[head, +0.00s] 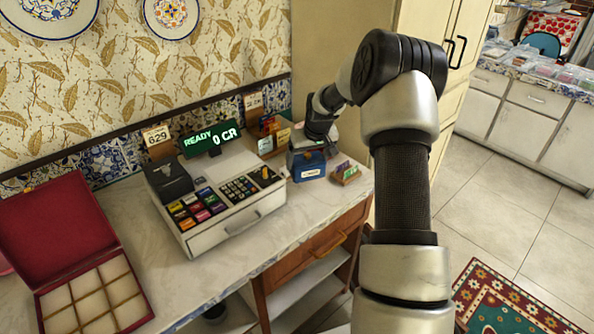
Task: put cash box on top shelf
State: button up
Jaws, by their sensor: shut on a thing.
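The cash box, a small blue box (309,172) with a pale label on its front, is at the right end of the marble counter. My gripper (310,147) is over its top and shut on it; the fingertips are mostly hidden by the hand. I cannot tell whether the box touches the counter or is slightly raised. Under the counter, below a wooden drawer, there is an open shelf unit; its upper white shelf (306,281) shows partly and looks empty where visible.
A cash register (222,208) stands left of the box. A small card holder (345,172) sits close on its right, and a card rack (273,135) is behind it. An open red case (75,250) is at far left. The tiled floor at right is mostly clear.

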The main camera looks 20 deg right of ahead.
aim_at(307, 171)
jog(key=shift+f, duration=2.2)
jog(key=shift+f, duration=0.2)
jog(key=o, duration=1.1)
